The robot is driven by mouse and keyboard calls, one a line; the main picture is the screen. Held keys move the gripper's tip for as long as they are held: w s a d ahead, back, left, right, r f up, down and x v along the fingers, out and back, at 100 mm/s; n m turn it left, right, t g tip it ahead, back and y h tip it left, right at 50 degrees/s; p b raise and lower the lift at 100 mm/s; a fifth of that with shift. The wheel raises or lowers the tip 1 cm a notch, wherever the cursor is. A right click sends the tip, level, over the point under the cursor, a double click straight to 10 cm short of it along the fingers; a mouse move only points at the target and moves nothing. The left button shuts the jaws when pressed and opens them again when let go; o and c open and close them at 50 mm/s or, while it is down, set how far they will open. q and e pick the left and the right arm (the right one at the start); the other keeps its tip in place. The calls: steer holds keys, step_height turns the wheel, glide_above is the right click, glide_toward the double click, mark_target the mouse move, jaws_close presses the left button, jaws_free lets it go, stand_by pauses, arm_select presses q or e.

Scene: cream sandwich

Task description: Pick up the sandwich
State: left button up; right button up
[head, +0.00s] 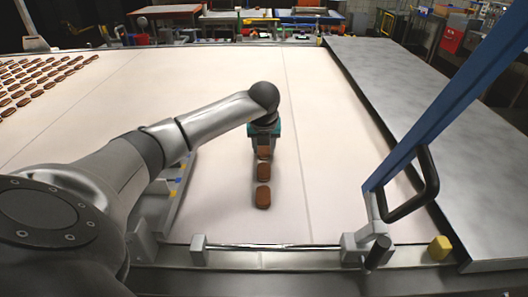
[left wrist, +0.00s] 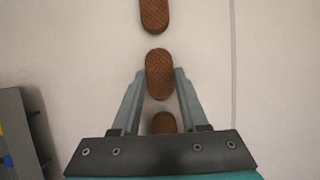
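Several brown oval cream sandwiches lie in a single row on the pale belt (head: 225,85). In the head view the nearest sandwich (head: 263,197) lies apart from the middle one (head: 263,172), and a third (head: 263,152) sits close in front of my left gripper (head: 263,145). In the left wrist view one sandwich (left wrist: 159,73) lies between the spread fingertips of my left gripper (left wrist: 160,74). Another (left wrist: 155,15) is at the top edge, and a third (left wrist: 164,122) is partly hidden by the gripper body. Whether the fingers touch the sandwich is unclear. My right gripper is out of view.
Many more sandwiches (head: 35,80) lie in rows at the far left. A grey guide piece (head: 172,200) stands left of the row. A blue bar (head: 455,95) with a black handle rises at the right, beside a grey metal surface (head: 420,100). The belt's middle is mostly clear.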

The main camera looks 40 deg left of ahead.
arm_select(q)
jaws_close()
